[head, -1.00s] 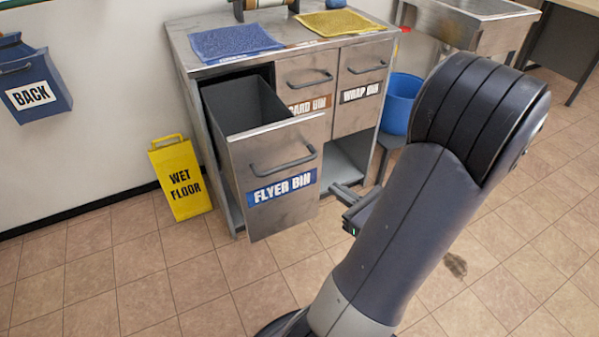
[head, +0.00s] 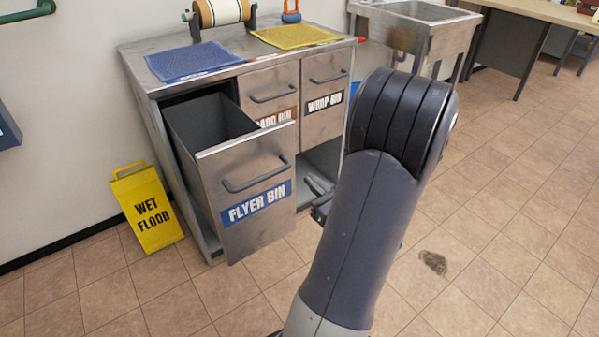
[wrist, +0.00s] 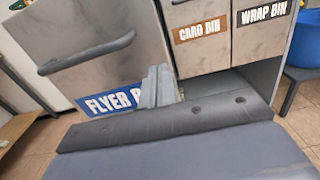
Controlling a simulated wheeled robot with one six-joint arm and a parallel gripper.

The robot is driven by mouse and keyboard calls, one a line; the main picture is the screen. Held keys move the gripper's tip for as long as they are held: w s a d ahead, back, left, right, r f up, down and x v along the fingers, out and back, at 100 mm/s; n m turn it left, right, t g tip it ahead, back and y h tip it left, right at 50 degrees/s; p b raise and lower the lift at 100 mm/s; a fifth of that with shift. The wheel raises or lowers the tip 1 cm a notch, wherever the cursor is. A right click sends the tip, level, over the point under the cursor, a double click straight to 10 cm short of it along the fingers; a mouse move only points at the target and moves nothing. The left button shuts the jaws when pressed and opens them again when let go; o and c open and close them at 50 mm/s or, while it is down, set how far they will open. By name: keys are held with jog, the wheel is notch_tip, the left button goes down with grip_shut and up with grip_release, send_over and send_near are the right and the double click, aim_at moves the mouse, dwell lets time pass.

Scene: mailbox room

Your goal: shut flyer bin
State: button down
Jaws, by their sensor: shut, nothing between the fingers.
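The flyer bin (head: 262,171) is a grey metal drawer with a dark handle and a blue label. It is pulled well out of the left side of the cabinet, and its open top shows. In the wrist view the flyer bin front (wrist: 95,50) fills the upper left, tilted, with part of its label hidden by my gripper. My gripper (head: 318,188) is just right of the bin's front panel, low by the label's height, mostly hidden behind my arm. In the wrist view my gripper (wrist: 158,85) is shut and empty near the panel's right edge; contact cannot be told.
The card bin (head: 270,92) and wrap bin (head: 325,90) are closed in the metal cabinet (head: 150,90). A yellow wet floor sign (head: 147,208) stands left of the cabinet. A sink unit (head: 425,35) is behind right. The floor at right is clear apart from a dark stain (head: 433,262).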

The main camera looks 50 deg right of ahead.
jog(key=b+x, duration=0.1)
jog(key=x, duration=0.5)
jog(key=shift+w, duration=0.1)
dwell(0.3)
